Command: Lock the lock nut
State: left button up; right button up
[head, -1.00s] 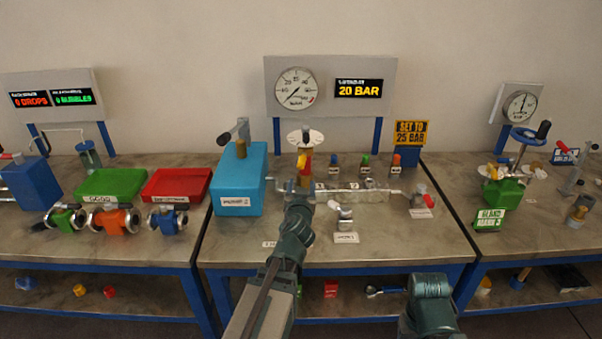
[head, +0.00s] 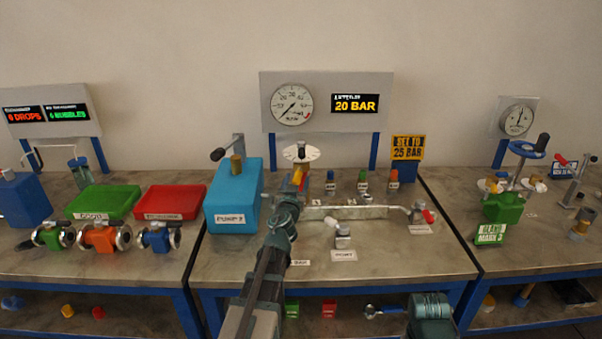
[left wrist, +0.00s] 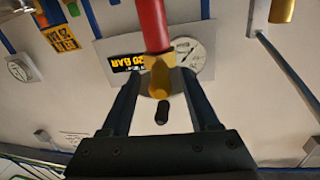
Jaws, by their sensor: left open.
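A relief valve with a white round disc (head: 301,153) stands at the back of the middle bench. It has a brass part (head: 298,176) and a red part (head: 304,183) below the disc. My left gripper (head: 291,190) is at this valve and hides its lower part. In the left wrist view, the open fingers (left wrist: 161,76) stand either side of a brass hex piece (left wrist: 160,68), with a red body (left wrist: 151,25) beyond it and a black knob (left wrist: 162,112) nearer me. I cannot tell whether the fingers touch the brass, or which brass piece is the lock nut.
The display (head: 355,103) reads 20 BAR beside a round gauge (head: 292,105). A yellow sign (head: 408,147) says SET TO 25 BAR. A blue pump box (head: 233,195) stands close left of my arm. Small coloured-top fittings (head: 362,184) stand to the right.

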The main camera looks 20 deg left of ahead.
aim_at(299, 173)
pick_arm(q)
jog(key=x, duration=0.4)
jog(key=shift+w+a, duration=0.15)
jog(key=shift+w, duration=0.25)
jog(key=shift+c, duration=0.4)
grip_shut()
dwell(0.8)
